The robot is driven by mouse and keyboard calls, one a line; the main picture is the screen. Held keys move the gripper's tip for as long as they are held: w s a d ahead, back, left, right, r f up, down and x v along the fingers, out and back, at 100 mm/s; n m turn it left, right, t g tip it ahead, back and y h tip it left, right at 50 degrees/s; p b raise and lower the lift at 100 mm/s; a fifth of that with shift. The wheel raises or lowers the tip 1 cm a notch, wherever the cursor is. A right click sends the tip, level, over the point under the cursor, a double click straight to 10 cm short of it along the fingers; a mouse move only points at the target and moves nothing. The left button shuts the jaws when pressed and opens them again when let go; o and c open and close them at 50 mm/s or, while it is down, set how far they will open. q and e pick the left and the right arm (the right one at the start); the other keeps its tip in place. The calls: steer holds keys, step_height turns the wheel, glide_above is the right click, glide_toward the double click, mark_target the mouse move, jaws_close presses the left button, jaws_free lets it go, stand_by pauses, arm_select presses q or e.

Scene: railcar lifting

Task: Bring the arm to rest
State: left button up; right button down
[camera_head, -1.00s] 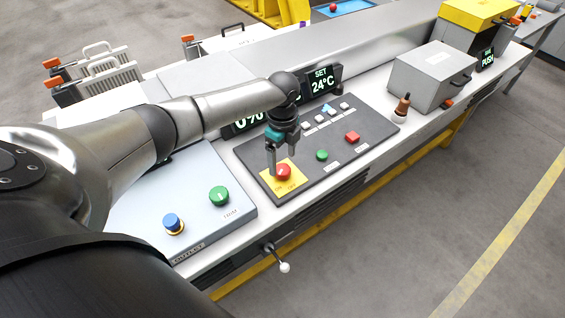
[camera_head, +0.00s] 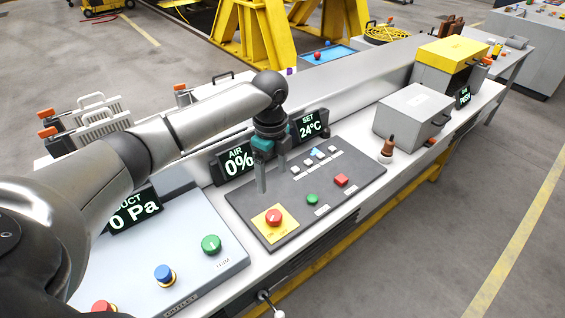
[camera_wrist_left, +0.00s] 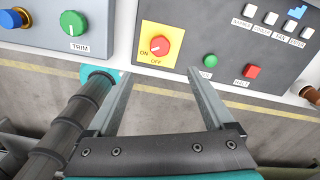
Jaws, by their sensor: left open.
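My left gripper (camera_head: 271,176) hangs over the dark control panel (camera_head: 330,195), open and empty, its fingers pointing down. It is above and behind the red knob (camera_head: 274,216) on its yellow plate and looks clear of it. In the left wrist view the two open fingers (camera_wrist_left: 160,85) reach toward the panel edge, with the red ON/OFF knob (camera_wrist_left: 159,46) beyond and between them. My left arm comes in from the left over the bench. My right gripper is not in view.
The panel also has a green button (camera_head: 312,199), a red button (camera_head: 341,180) and several small switches. A light panel (camera_head: 205,270) with green and blue knobs is at left. A grey box (camera_head: 408,110), a brown-handled lever (camera_head: 387,147) and a display (camera_head: 236,161) reading 0% stand nearby.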

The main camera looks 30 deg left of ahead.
arm_select(q)
steer(key=s+d+f+n+t+h, duration=0.1)
steer(key=s+d+f+n, duration=0.2)
steer(key=s+d+f, duration=0.4)
steer(key=s+d+f+n+t+h, duration=0.1)
steer(key=s+d+f+n, duration=0.1)
steer(key=s+d, duration=0.5)
steer(key=s+a+r+n+t+y, duration=0.2)
steer(key=s+n, duration=0.8)
steer(key=n, duration=0.2)
step_height(320, 180, down, 26)
steer(key=s+g+b, duration=0.2)
steer(key=b, duration=0.1)
steer(key=s+a+f+g+b, duration=0.1)
steer(key=s+a+f+b, duration=0.2)
steer(key=s+f, duration=1.2)
steer(key=shift+s+f, duration=0.15)
steer(key=shift+f, duration=0.55)
